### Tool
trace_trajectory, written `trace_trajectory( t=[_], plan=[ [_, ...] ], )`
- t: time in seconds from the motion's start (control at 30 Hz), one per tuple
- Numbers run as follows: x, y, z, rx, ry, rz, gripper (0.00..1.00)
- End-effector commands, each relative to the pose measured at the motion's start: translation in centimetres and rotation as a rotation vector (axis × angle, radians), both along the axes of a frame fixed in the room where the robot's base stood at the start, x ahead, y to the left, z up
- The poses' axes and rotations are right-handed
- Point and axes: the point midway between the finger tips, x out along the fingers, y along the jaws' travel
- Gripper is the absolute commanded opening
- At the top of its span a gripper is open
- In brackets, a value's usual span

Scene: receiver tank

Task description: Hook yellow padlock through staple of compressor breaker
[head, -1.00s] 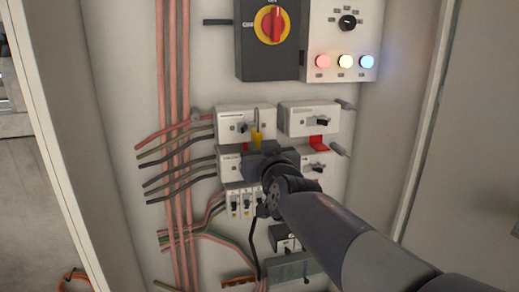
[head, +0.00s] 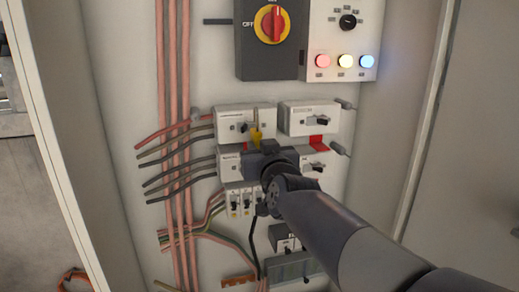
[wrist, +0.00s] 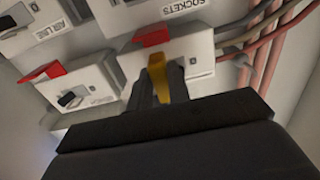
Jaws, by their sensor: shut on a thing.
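My gripper (head: 256,150) is shut on the yellow padlock (head: 256,136), in front of the upper left breaker (head: 230,116) of a group of breakers on the panel. The padlock stands above the jaws, at the right part of that breaker's lower edge. In the wrist view, the padlock (wrist: 157,75) shows as a yellow strip between the dark fingers, against a white breaker face (wrist: 200,62). Breaker labels are too small to read in the head view. The staple is not clear, and I cannot tell whether the shackle passes through it.
The upper right breaker (head: 308,117) and a red tab (head: 317,143) are close to the right. Cables (head: 178,200) run down the left. A red-yellow rotary switch (head: 271,24) and lit lamps (head: 345,61) are above. My arm covers the lower right.

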Motion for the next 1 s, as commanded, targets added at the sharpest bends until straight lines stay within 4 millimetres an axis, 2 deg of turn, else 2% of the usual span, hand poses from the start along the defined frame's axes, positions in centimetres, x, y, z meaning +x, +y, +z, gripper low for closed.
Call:
trace_trajectory(
  t=[0.6,1.0],
  plan=[
    [1.2,0.3,0.1,0.000,-0.001,0.000,0.00],
    [1.2,0.3,0.1,0.000,-0.001,0.000,0.00]
  ],
)
